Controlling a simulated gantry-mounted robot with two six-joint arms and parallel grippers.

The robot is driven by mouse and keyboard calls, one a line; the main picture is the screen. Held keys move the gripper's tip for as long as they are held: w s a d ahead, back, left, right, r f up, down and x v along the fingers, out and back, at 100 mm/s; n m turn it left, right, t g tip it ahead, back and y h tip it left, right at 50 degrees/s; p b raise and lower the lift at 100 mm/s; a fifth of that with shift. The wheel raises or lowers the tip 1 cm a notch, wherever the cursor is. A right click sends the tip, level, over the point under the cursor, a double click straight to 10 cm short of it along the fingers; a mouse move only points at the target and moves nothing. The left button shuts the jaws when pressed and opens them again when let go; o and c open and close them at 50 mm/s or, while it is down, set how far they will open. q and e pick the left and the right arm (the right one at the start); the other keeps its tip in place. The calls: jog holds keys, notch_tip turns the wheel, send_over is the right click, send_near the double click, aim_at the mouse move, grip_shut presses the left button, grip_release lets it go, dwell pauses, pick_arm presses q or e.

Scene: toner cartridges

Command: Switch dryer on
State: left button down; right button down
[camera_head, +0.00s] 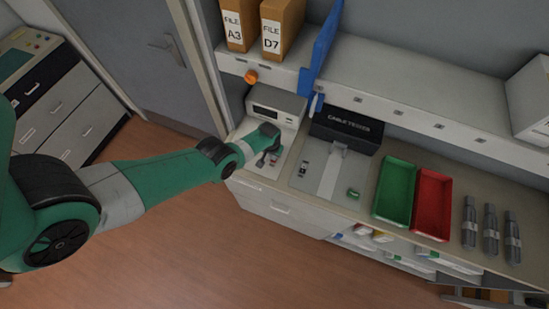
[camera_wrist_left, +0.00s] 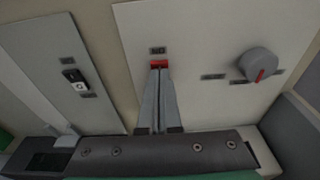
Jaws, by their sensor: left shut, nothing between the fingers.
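The dryer (camera_head: 278,104) is a pale unit with a dark display, at the back left end of the bench; I take it to be the task's dryer. In the left wrist view its control panel (camera_wrist_left: 205,105) has a red switch (camera_wrist_left: 159,64) beside a small label. A grey knob (camera_wrist_left: 258,64) with a red pointer is to the right. My left gripper (camera_head: 268,158) is over this panel. In the left wrist view its shut, empty fingers (camera_wrist_left: 158,76) end at the red switch; I cannot tell whether they touch it. My right gripper is not in view.
A cable tester (camera_head: 345,131) stands right of the dryer; its plate has a black rocker switch (camera_wrist_left: 75,80). Green (camera_head: 396,190) and red (camera_head: 432,203) trays and dark cylinders (camera_head: 490,228) are farther right. A shelf (camera_head: 400,95) with binders (camera_head: 281,28) runs above.

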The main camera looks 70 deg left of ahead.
pick_arm(q)
jog(key=shift+f+b, duration=0.45)
jog(key=shift+f, duration=0.05)
notch_tip(320, 180, up, 7)
jog(key=p, duration=0.7)
dwell(0.3)
dwell(0.3)
